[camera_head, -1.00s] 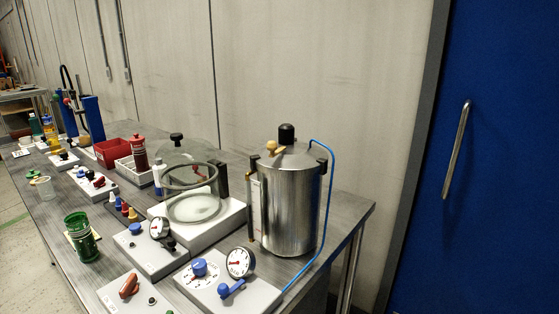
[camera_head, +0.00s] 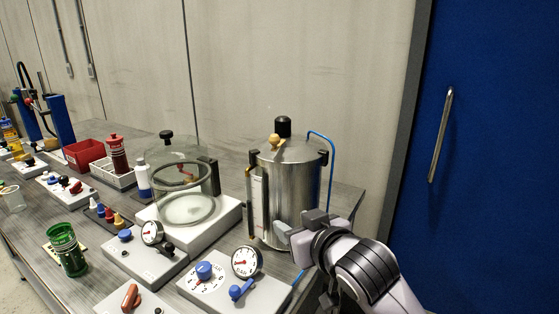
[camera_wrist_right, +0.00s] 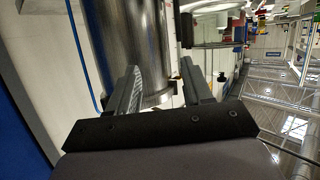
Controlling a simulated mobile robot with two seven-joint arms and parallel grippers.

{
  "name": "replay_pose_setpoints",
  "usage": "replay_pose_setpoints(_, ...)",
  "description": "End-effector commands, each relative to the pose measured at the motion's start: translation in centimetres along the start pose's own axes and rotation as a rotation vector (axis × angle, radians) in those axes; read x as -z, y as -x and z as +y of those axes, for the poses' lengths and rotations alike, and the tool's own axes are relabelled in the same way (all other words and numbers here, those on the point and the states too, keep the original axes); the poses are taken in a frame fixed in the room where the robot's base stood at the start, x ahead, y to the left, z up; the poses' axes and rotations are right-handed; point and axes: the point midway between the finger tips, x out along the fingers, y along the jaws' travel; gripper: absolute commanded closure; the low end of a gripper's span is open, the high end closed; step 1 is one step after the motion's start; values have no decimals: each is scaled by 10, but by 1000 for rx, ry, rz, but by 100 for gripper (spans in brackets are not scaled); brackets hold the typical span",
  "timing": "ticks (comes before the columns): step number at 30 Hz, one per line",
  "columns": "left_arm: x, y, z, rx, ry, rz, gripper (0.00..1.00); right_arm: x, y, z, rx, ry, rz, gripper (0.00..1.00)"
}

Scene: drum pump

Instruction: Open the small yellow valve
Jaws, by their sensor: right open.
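A steel drum (camera_head: 290,190) stands at the right end of the bench. A small yellowish knob (camera_head: 274,141) sits on its lid, left of a black cap (camera_head: 283,126); I take it for the small yellow valve, though its setting is too small to read. My right gripper (camera_head: 293,222) is in front of the drum's lower right side, well below the lid. It is open and empty. In the right wrist view the drum's shiny wall (camera_wrist_right: 135,40) lies beyond and between the spread fingers (camera_wrist_right: 160,68). The valve does not show there. My left gripper is not in view.
A blue hose (camera_head: 331,165) runs down the drum's right side. A grey panel (camera_head: 215,296) with a gauge (camera_head: 246,262) and blue knobs stands before it. A glass bell jar (camera_head: 185,180) is to the left. A blue door (camera_head: 500,160) is at right.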

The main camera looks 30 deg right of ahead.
Motion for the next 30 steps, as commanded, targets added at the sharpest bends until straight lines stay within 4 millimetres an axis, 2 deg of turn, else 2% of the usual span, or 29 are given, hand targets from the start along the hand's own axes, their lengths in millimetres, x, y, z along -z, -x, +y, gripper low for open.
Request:
replay_pose_setpoints(1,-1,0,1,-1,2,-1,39,26,-1,3,-7,-8,65,50)
replay_pose_setpoints(3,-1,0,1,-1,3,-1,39,56,1,7,-14,-23,142,50)
replay_pose_setpoints(6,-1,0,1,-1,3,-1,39,90,4,12,-20,-42,230,50)
replay_pose_setpoints(9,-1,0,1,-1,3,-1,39,112,8,15,-24,-54,287,50)
replay_pose_setpoints(12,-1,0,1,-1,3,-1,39,124,10,17,-24,-62,318,50)
replay_pose_setpoints(17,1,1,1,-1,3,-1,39,130,4,18,-26,-64,325,50)
replay_pose_setpoints(30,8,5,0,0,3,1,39,146,-46,20,-27,-64,324,50)
